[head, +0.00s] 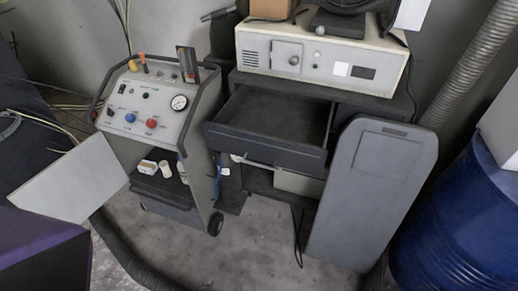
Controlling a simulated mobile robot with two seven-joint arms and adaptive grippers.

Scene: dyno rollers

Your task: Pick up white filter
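A small white cylinder (164,167) stands on the dark lower shelf (158,187) of the grey control cart; it may be the white filter, but it is too small to tell. A small white box (147,168) lies just left of it on the same shelf. A white bottle-like item (182,173) is at the shelf's right side, partly hidden by the cart's side. Neither of my grippers shows in the head view.
The cart's sloped panel (147,108) has a gauge and coloured knobs. A pale flat panel (70,184) juts out at left. Right of the cart are an open dark drawer (268,155), a grey upright panel (365,215) and a blue drum (445,235). Bare floor (240,250) lies in front.

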